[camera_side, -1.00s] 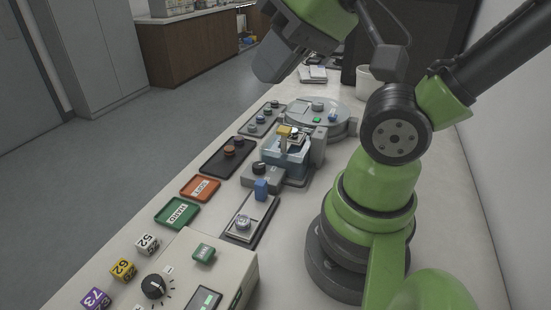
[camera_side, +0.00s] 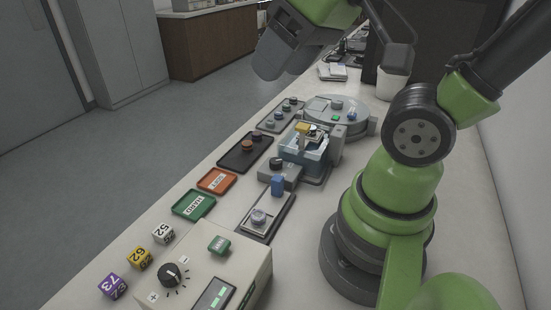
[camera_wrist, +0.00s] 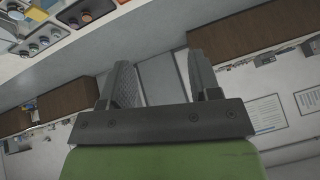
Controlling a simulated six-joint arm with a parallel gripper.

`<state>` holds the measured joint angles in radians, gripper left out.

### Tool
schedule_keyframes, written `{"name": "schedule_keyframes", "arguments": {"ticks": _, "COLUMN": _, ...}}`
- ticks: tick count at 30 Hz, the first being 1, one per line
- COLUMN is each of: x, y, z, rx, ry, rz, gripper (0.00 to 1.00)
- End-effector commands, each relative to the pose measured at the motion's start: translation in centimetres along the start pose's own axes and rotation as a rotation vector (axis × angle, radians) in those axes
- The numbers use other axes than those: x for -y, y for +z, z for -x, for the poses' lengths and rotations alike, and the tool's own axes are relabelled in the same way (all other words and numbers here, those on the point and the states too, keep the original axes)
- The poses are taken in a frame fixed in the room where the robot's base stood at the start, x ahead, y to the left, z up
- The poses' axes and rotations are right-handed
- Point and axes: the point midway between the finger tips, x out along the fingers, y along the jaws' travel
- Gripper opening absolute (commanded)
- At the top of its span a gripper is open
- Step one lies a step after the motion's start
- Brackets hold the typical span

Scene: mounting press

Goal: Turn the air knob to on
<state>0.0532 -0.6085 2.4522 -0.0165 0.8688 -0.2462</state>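A black knob (camera_side: 276,163) sits on a small grey block at the front left of the mounting press (camera_side: 306,150). No air label is legible, so I cannot tell for sure that it is the air knob. A larger black dial (camera_side: 170,274) with plus and minus marks is on the beige control box (camera_side: 205,290). My gripper (camera_side: 268,70) is high above the far part of the bench, well apart from both knobs. In the wrist view my gripper (camera_wrist: 160,60) has its two fingers spread with nothing between them. Neither knob can be made out clearly there.
Green (camera_side: 194,203) and orange (camera_side: 217,181) trays and a dark tray (camera_side: 245,152) line the left edge. Numbered cubes (camera_side: 139,258) lie beside the control box. A white cup (camera_side: 393,85) stands behind.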

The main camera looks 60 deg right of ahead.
Motion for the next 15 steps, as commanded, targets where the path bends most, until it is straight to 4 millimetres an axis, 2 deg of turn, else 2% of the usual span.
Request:
{"name": "schedule_keyframes", "arguments": {"ticks": 3, "x": -2.2, "y": -1.9, "z": -2.6, "rx": 0.107, "ry": 0.065, "rz": 0.279, "gripper": 0.57}}
{"name": "schedule_keyframes", "arguments": {"ticks": 8, "x": -6.2, "y": -3.6, "z": -6.9, "rx": 0.278, "ry": 0.069, "rz": 0.720, "gripper": 0.57}}
{"name": "schedule_keyframes", "arguments": {"ticks": 11, "x": -9.1, "y": -3.7, "z": -9.8, "rx": 0.387, "ry": 0.015, "rz": 0.991, "gripper": 0.57}}
{"name": "schedule_keyframes", "arguments": {"ticks": 15, "x": -12.9, "y": -2.8, "z": -13.5, "rx": 0.504, "ry": -0.115, "rz": 1.326, "gripper": 0.57}}
